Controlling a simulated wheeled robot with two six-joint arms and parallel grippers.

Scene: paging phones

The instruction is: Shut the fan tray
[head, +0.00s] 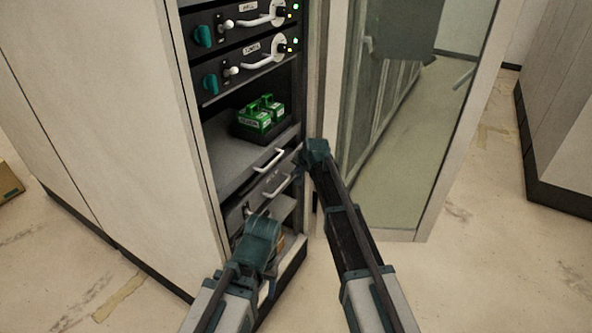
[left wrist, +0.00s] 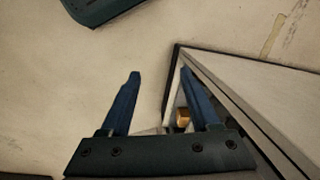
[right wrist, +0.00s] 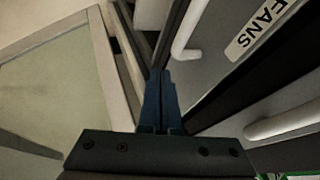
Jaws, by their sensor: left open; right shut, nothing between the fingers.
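My right gripper (head: 300,163) is at the right end of the tray front. Its fingers (right wrist: 160,75) are shut with nothing between them; contact with the tray is unclear. My left gripper (head: 258,218) is low before the rack, below the tray front. Its fingers (left wrist: 158,75) are apart and empty.
The rack's glass door (head: 420,130) stands open on the right. A brass-coloured piece (left wrist: 183,117) is beside my left fingers. Floor in front is clear.

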